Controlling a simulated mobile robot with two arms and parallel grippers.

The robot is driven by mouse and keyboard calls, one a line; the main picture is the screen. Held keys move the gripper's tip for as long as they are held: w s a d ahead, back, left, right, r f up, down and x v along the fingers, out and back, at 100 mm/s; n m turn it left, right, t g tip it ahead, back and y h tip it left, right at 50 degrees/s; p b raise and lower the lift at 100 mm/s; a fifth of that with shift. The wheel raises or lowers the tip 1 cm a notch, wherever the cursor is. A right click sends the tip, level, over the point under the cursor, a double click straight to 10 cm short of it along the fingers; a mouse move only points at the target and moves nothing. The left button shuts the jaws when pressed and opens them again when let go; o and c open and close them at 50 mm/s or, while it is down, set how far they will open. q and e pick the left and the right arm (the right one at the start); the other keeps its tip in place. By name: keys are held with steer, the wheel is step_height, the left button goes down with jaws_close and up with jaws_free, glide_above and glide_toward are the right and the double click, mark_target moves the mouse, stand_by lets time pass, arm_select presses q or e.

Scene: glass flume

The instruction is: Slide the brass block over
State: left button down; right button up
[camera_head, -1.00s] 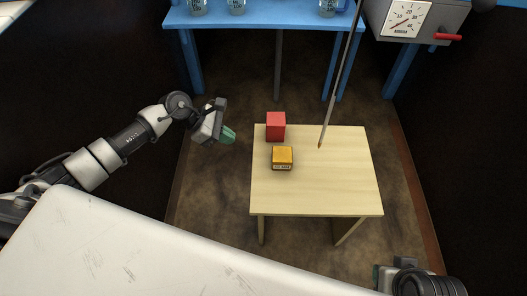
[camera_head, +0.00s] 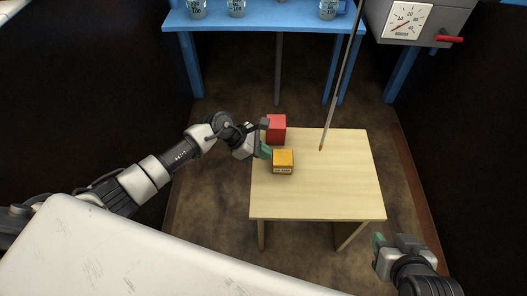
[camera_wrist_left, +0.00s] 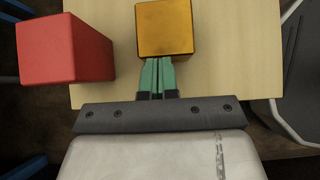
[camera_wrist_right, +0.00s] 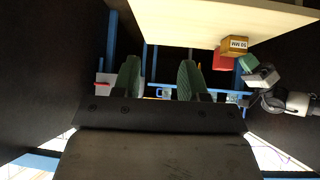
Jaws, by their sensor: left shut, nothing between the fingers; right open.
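The brass block (camera_head: 283,161) is a small golden cube with a printed label on its near face. It sits on the left part of the wooden table. My left gripper (camera_head: 266,152) is shut and empty, its green fingertips close to the block's left side. In the left wrist view the fingertips (camera_wrist_left: 157,62) reach the edge of the brass block (camera_wrist_left: 165,28); I cannot tell whether they touch it. My right gripper (camera_head: 378,247) is open and empty, off the table's near right corner. The right wrist view shows its two green fingers (camera_wrist_right: 160,75) apart.
A red block (camera_head: 277,127) stands just behind the brass block; it also shows in the left wrist view (camera_wrist_left: 60,48). A thin rod (camera_head: 335,100) slants down to the table's back. The wooden table (camera_head: 330,190) is clear to the right. A blue bench (camera_head: 280,20) holds glass beakers behind.

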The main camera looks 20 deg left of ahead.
arm_select(q)
steer(key=d, duration=0.3)
steer(key=w+d+b, duration=0.1)
steer(key=d, duration=0.2)
steer(key=w+d, duration=0.1)
steer(key=d, duration=0.2)
steer(key=shift+w+f+b, duration=0.1)
steer(key=shift+w+b, duration=0.15)
steer(key=shift+b, duration=0.1)
steer(key=shift+w+d, duration=0.15)
steer(key=shift+d, duration=0.4)
arm_select(e)
steer(key=w+a+r+t+y, duration=0.1)
steer(key=w+a+r+t, duration=0.1)
steer(key=w+r+t, duration=0.2)
steer(key=shift+t, duration=0.3)
arm_select(q)
steer(key=shift+a, duration=0.15)
arm_select(e)
steer(key=shift+w, duration=0.1)
